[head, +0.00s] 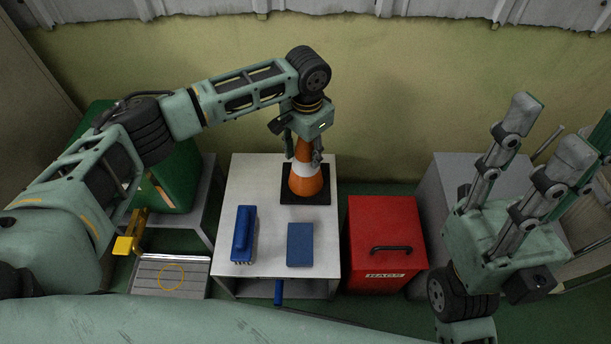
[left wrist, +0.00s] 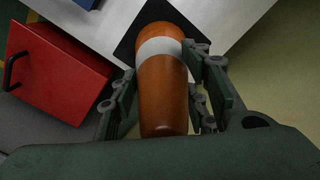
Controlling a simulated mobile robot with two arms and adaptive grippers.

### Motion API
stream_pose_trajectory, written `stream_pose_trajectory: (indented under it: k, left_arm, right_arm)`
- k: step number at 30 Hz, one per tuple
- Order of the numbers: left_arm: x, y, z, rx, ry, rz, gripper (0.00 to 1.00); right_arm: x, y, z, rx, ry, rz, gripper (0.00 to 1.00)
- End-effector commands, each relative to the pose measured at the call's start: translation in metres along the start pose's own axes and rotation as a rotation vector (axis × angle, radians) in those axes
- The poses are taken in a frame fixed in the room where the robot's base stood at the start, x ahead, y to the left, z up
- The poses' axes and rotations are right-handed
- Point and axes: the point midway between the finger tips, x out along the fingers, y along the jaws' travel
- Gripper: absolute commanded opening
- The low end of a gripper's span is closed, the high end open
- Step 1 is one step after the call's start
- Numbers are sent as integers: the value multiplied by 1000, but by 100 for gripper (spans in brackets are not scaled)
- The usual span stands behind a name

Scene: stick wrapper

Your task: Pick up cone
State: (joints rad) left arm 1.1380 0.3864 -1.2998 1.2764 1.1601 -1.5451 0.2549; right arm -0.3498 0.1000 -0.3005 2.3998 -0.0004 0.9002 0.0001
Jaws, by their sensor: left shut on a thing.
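An orange cone (head: 306,182) with a white band and a black square base stands upright at the back right of the white table (head: 240,190). My left gripper (head: 304,150) comes down over it from above, with a finger on each side of its upper part, shut on it. The left wrist view shows the cone (left wrist: 162,90) between the two fingers, its base towards the table. The base appears to rest on the table. My right gripper (head: 525,150) is at the right, its fingers pointing up and spread apart, with nothing between them.
A blue brush (head: 243,232) and a blue block (head: 300,244) lie on the front of the white table. A red box (head: 385,235) with a black handle stands right of it. A grey cabinet (head: 450,172) is further right. A green container (head: 180,180) stands at the left.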

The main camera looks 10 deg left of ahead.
Motion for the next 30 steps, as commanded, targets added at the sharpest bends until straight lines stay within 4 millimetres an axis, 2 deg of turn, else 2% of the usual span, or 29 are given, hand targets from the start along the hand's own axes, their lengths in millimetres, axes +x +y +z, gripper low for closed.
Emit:
stream_pose_trajectory:
  k: [1,10,23,30]
  left_arm:
    - [0,0,0,1,0,1,26]
    - [0,1,0,1,-1,1,0]
    - [-1,1,0,1,1,2,0]
    - [-17,1,-1,1,3,2,0]
  right_arm:
    - [0,0,0,0,0,0,40]
    - [0,0,0,0,-1,0,40]
    - [0,0,0,0,-1,0,40]
    - [10,0,-2,0,-1,0,40]
